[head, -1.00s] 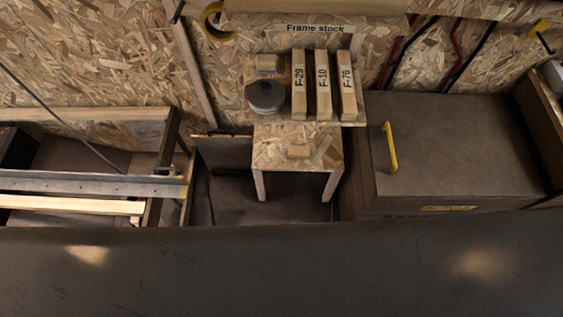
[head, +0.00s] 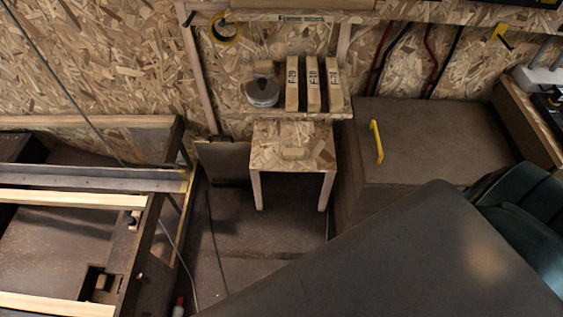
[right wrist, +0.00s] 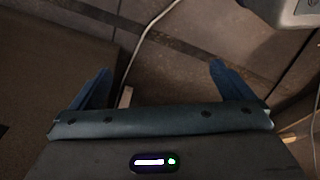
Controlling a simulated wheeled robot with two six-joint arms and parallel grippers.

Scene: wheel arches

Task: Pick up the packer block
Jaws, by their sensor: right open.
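A small wooden block (head: 297,153), which looks like the packer block, lies on the chipboard top of a small stool (head: 262,141) in the middle of the head view. My right gripper (right wrist: 163,82) shows only in the right wrist view. Its two blue fingers are spread wide with nothing held between them. A small pale strip (right wrist: 126,97) shows beside the left finger; I cannot tell what it is. The wooden block on the stool cannot be made out in the right wrist view. My left gripper is out of view.
Behind the stool, a shelf (head: 237,126) holds upright labelled timber pieces (head: 313,84) and a round grey container (head: 262,92). A brown box (head: 430,140) with a yellow handle stands right. A timber-and-metal frame (head: 90,180) stands left.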

